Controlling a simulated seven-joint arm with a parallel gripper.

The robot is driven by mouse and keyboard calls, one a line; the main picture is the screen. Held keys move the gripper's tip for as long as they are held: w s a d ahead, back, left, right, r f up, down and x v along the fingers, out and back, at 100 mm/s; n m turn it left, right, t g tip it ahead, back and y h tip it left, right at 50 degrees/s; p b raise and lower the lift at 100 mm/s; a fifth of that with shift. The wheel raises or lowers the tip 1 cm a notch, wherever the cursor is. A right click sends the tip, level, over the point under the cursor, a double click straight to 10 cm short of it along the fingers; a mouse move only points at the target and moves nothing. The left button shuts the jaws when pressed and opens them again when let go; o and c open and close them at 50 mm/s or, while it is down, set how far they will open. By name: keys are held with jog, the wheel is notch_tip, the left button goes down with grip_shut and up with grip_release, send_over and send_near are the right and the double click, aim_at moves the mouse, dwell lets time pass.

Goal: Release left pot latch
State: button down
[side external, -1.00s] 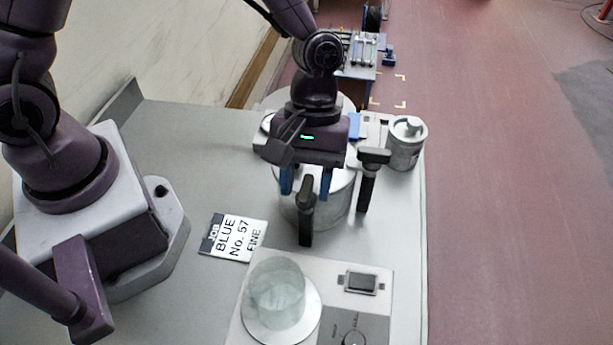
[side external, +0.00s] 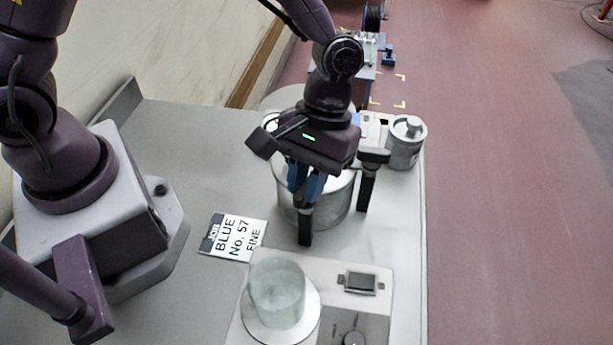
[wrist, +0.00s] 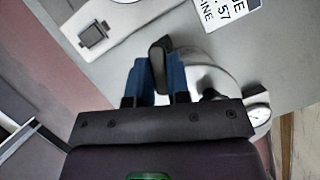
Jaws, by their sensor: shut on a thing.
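The metal pot (side external: 330,208) stands on the grey table, partly hidden under my gripper. A black latch (side external: 305,230) hangs on its near side, left of a second black latch (side external: 367,188) on its right. My gripper (side external: 305,192) is tilted, and its blue fingers are shut on the upper part of the left latch. In the wrist view, the black latch end (wrist: 159,62) sits between the two blue fingers, beside the pale pot (wrist: 220,55). The lid is mostly hidden by my gripper.
A scale (side external: 362,281) with a glass jar (side external: 277,292) on it stands in front of the pot. A printed card (side external: 233,238) lies to the left. A metal canister (side external: 405,143) stands behind right. The table between card and my base is clear.

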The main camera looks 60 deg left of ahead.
jog(key=m+y, duration=0.1)
jog(key=m, duration=0.2)
jog(key=shift+d+m+y, duration=0.1)
jog(key=shift+m+y, duration=0.2)
jog(key=shift+m, duration=0.1)
jog(key=m+y, duration=0.1)
jog(key=m, duration=0.2)
jog(key=shift+r+m, duration=0.1)
jog(key=shift+m, duration=0.2)
jog(key=m+y, duration=0.1)
jog(key=m, duration=0.2)
jog(key=m+t+y, duration=0.1)
jog(key=m, duration=0.2)
jog(key=shift+d+y, duration=0.1)
jog(key=shift+y, duration=0.2)
jog(key=shift+m, duration=0.4)
jog(key=c, duration=1.1)
grip_release()
jog(key=v, duration=1.3)
